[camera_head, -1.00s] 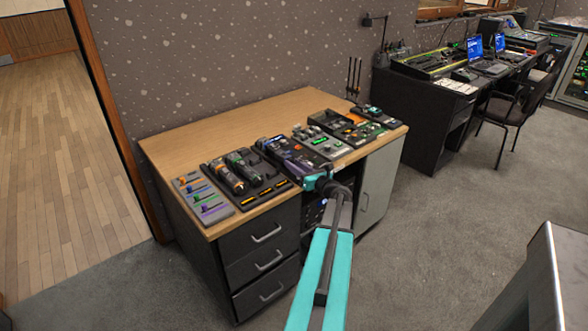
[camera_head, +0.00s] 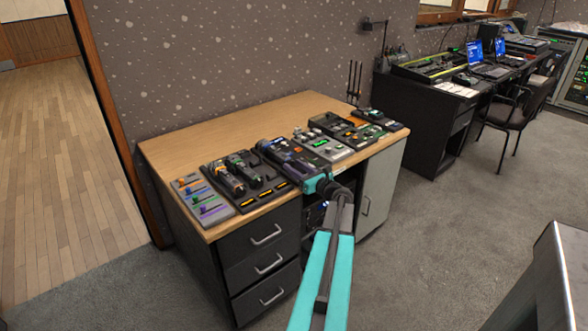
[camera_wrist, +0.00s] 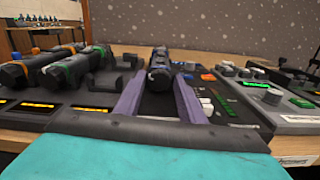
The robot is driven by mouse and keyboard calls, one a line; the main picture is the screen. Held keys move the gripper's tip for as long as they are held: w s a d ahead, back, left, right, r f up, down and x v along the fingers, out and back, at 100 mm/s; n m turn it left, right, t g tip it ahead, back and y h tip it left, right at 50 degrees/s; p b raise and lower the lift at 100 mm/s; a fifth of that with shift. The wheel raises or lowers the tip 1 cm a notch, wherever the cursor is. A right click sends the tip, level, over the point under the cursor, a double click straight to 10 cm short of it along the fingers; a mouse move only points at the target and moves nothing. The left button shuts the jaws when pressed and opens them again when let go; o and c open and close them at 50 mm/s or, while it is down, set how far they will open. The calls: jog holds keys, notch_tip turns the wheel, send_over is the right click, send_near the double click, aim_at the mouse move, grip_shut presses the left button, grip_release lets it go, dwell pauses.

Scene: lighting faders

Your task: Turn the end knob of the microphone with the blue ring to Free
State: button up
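The microphone between my fingertips (camera_wrist: 160,68) is dark with a knobbed near end. My gripper (camera_wrist: 159,85) has two purple fingers, spread apart and pointing at this microphone's near end. I cannot tell whether they touch it. The gripper also shows in the head view (camera_head: 295,160). To the left lie an orange-marked microphone (camera_wrist: 32,72) and a green-marked microphone (camera_wrist: 75,66). The knob's labels are unreadable.
The wooden desk (camera_head: 215,133) is clear behind the devices. A fader panel (camera_head: 203,200) stands at its left end. A mixer with a green display (camera_head: 322,145) and other control boxes stand to the right. Drawers (camera_head: 262,240) are below the front edge.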

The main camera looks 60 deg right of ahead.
jog(key=shift+s, duration=0.15)
jog(key=b+v, duration=0.1)
jog(key=v, duration=1.2)
jog(key=shift+s, duration=0.25)
jog(key=shift+a, duration=0.15)
